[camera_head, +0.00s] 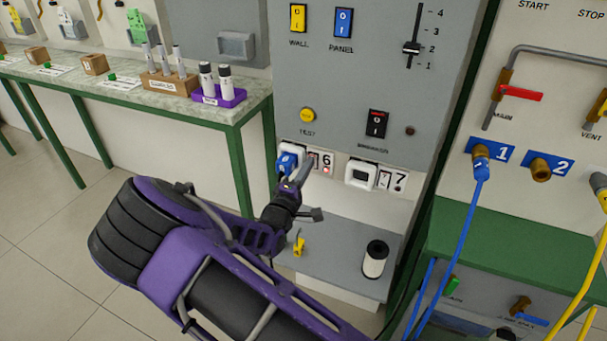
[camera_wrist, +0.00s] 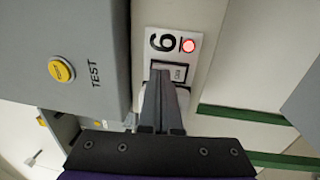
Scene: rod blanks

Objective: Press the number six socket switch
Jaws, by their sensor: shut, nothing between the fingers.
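The number six socket (camera_head: 283,152) is on the lower part of the grey panel, with a blue plug in it. Its label "6" (camera_wrist: 163,42) and a lit red lamp (camera_wrist: 188,45) show in the wrist view; the lamp (camera_head: 326,170) also glows in the head view. The six switch (camera_wrist: 178,73) is a small rocker beside the label, partly covered by my fingers. My gripper (camera_wrist: 160,78) is shut and empty, its fingertips at the switch. I cannot tell whether they touch it. In the head view my gripper (camera_head: 306,170) is between plug and label.
The number seven socket (camera_head: 361,173) and its switch (camera_head: 384,179) are just right. Above are the yellow TEST button (camera_head: 307,115) and a black breaker switch (camera_head: 376,123). A grey shelf (camera_head: 335,265) below bears a white roll (camera_head: 375,259) and a small yellow item (camera_head: 299,245).

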